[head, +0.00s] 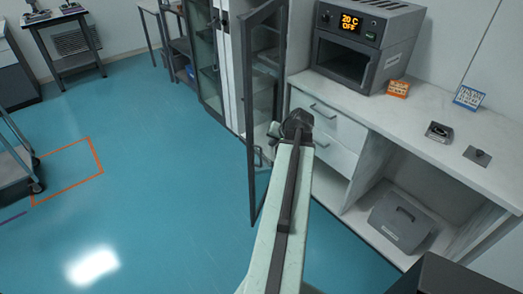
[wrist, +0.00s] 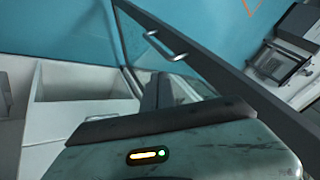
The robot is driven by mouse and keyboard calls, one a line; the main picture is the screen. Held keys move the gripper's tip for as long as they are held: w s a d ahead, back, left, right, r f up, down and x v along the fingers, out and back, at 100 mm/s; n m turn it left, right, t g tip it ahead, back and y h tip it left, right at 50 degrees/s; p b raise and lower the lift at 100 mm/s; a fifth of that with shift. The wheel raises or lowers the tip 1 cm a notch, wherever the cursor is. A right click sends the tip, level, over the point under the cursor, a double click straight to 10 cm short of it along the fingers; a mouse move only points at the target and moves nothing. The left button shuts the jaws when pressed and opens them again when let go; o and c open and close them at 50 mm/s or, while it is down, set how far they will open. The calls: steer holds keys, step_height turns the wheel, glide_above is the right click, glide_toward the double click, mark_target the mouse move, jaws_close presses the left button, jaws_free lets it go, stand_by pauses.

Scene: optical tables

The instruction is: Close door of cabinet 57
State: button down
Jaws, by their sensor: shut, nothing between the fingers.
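The cabinet door (head: 249,120) is a tall glass pane in a dark frame, and it stands swung open in the head view. Its frame (wrist: 225,75) crosses the wrist view diagonally, with a metal handle (wrist: 166,45) on it. I cannot read a number on the cabinet. My gripper (wrist: 157,90) is shut and empty, with its fingers side by side close to the door frame and glass. In the head view the end of my arm is just right of the door; I cannot tell whether it touches.
A white counter (head: 440,130) with drawers stands right of the door and carries an oven-like device (head: 362,45) reading 20 C OFF. A grey box (head: 400,220) sits beneath it. Another glass-fronted cabinet (head: 203,60) stands to the left. The blue floor (head: 150,190) left of the door is clear.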

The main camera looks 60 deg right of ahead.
steer(key=s+d, duration=0.1)
steer(key=s, duration=0.1)
steer(key=b, duration=0.8)
glide_toward(257, 149)
steer(key=shift+x, duration=2)
steer(key=shift+a, duration=0.1)
